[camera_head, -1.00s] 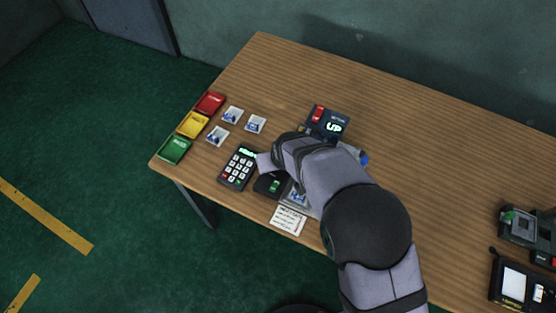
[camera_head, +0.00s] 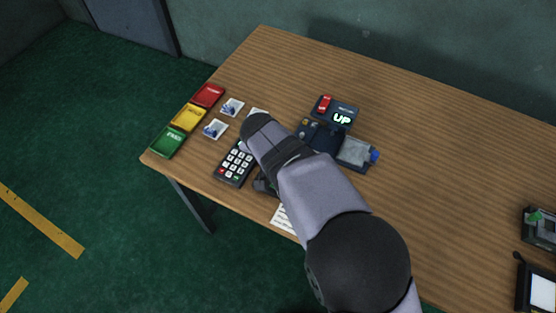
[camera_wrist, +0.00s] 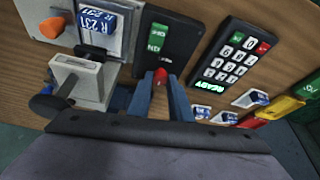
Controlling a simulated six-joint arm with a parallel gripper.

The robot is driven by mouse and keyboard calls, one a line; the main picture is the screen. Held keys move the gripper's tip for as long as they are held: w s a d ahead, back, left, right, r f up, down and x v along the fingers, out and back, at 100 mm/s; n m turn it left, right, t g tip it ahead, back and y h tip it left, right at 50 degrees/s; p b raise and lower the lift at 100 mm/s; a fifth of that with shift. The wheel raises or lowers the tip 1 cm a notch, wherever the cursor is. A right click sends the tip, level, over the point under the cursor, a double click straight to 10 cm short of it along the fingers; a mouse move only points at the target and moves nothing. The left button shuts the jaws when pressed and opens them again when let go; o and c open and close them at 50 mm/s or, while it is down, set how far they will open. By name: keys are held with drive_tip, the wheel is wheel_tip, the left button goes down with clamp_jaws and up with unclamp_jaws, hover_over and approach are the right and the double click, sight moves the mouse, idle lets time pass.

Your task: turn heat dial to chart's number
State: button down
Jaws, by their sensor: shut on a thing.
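In the wrist view my gripper (camera_wrist: 160,88) is shut on a small red piece (camera_wrist: 160,75) at the near edge of a black unit (camera_wrist: 172,58). Whether the piece belongs to that unit, I cannot tell. The unit has a green patch with white letters. In the head view my arm hides the gripper tips and most of this unit. A white printed sheet (camera_head: 283,217) lies at the table's front edge, partly behind my arm; its print is too small to read. No dial is clearly marked as heat. An orange knob (camera_wrist: 52,27) shows at the wrist view's upper left.
A keypad (camera_head: 237,163) lies close to my gripper. Red (camera_head: 209,95), yellow (camera_head: 189,117) and green (camera_head: 168,142) trays line the left edge. A display unit (camera_head: 341,117) reads "UP", behind a dark unit with a silver block (camera_head: 355,152). The table's far part is clear.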

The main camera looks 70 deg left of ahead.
idle(0.5)
drive_tip(key=c, duration=1.6)
unclamp_jaws()
drive_tip(key=b+v, duration=0.1)
drive_tip(key=v, duration=0.6)
drive_tip(key=shift+s+r, duration=0.1)
drive_tip(key=shift+r, duration=0.1)
